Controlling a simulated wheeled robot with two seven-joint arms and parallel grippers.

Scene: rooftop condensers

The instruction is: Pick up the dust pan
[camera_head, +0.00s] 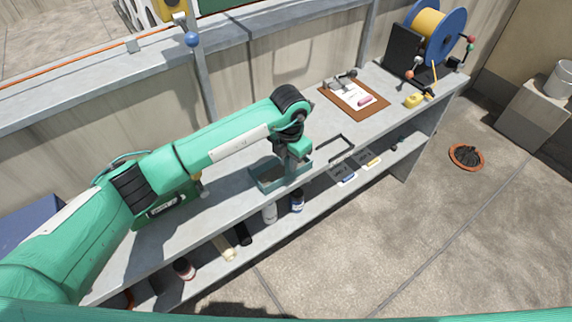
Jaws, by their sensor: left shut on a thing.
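The dust pan appears to be the teal, shallow, open-topped piece (268,186) at the middle of the grey bench. My left arm reaches in from the left, and its gripper (291,168) points down at the right part of this piece. The left gripper is shut on it; the fingertips are small and partly hidden, so the exact grip point is unclear. I cannot tell whether the piece touches the bench top or is slightly raised. My right gripper is not in view.
The bench (240,200) carries a brown clipboard (345,98), a yellow tape measure (414,100) and a blue-rimmed spool (437,28). A dark angular frame (343,148) lies right of the gripper. Right floor is mostly clear.

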